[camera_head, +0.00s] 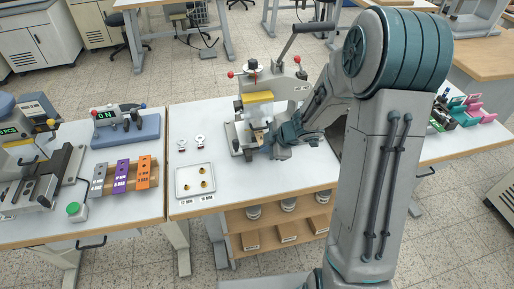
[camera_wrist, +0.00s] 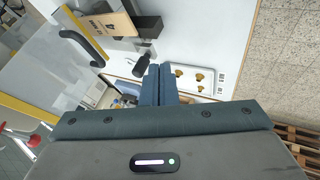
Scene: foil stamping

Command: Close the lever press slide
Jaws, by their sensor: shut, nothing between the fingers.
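The lever press (camera_head: 277,88) stands on the middle table, with a raised lever, red knobs and a yellow guard (camera_head: 258,97). Its low grey base (camera_head: 231,138) shows at the front left; my gripper and wrist hide part of the slide area. My gripper (camera_head: 266,151) is low at the front of the press. In the wrist view my gripper (camera_wrist: 158,72) is shut and empty, its blue fingers together. A black curved handle (camera_wrist: 82,46) and a black knob (camera_wrist: 143,62) lie just beyond the fingertips. I cannot tell whether the fingers touch the knob or how far the slide is out.
A white tray (camera_head: 178,184) with brass pieces lies front left of the press; it also shows in the wrist view (camera_wrist: 212,84). Two small parts (camera_head: 190,143) lie behind it. The left table holds coloured blocks (camera_head: 121,176). The white tabletop left of the press is mostly clear.

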